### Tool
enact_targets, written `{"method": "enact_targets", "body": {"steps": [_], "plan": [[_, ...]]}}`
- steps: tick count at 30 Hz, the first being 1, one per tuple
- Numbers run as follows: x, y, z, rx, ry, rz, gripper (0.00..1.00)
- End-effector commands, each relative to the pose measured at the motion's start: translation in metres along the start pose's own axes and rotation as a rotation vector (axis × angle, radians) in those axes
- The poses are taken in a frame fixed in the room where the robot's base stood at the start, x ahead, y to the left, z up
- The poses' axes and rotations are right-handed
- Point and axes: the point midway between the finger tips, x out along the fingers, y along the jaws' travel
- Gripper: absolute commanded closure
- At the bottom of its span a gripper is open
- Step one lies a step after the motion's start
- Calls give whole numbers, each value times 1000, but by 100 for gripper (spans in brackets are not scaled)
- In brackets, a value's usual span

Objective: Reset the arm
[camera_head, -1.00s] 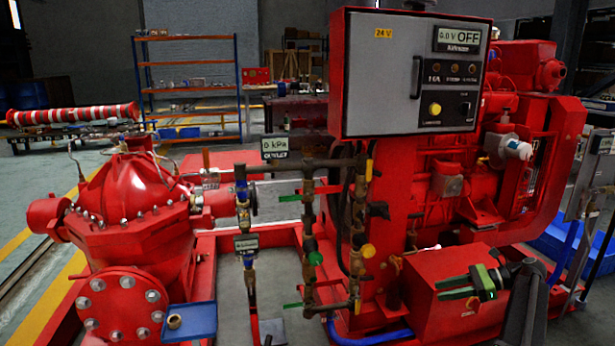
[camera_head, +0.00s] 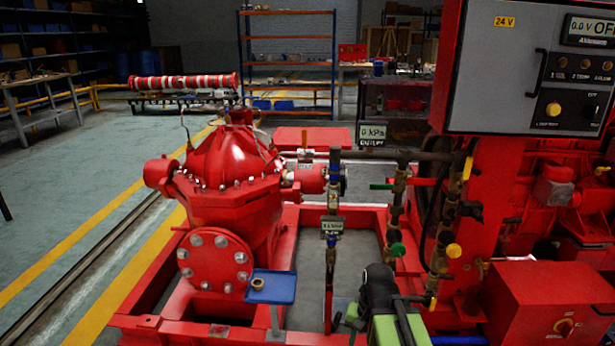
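My gripper (camera_head: 384,326), black with green parts, shows at the bottom edge, right of centre. It is partly cut off by the frame, and its fingertips do not show clearly enough to tell open from shut. No held object shows. It appears in front of the red pumpset frame (camera_head: 160,331), to the right of a small blue tray (camera_head: 284,289).
The red pump (camera_head: 232,180) stands left of centre. Brass valves and pipes (camera_head: 399,192) rise behind my gripper. The control panel (camera_head: 515,75) and a red box with a knob (camera_head: 530,300) are at right. Open floor (camera_head: 70,220) lies at left.

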Motion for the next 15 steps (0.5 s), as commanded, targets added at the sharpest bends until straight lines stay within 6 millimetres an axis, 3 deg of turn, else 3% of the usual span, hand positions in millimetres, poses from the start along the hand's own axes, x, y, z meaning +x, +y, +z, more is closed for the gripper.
{"method": "enact_targets", "body": {"steps": [2, 5, 6, 11, 15], "plan": [[0, 17, -4, -139, 54, 61, 64], [-1, 21, -16, -331, 82, 86, 64], [-27, 20, -14, -319, 81, 85, 64], [-74, 17, -10, -314, 79, 84, 64], [-123, 13, -5, -314, 78, 83, 64]]}}
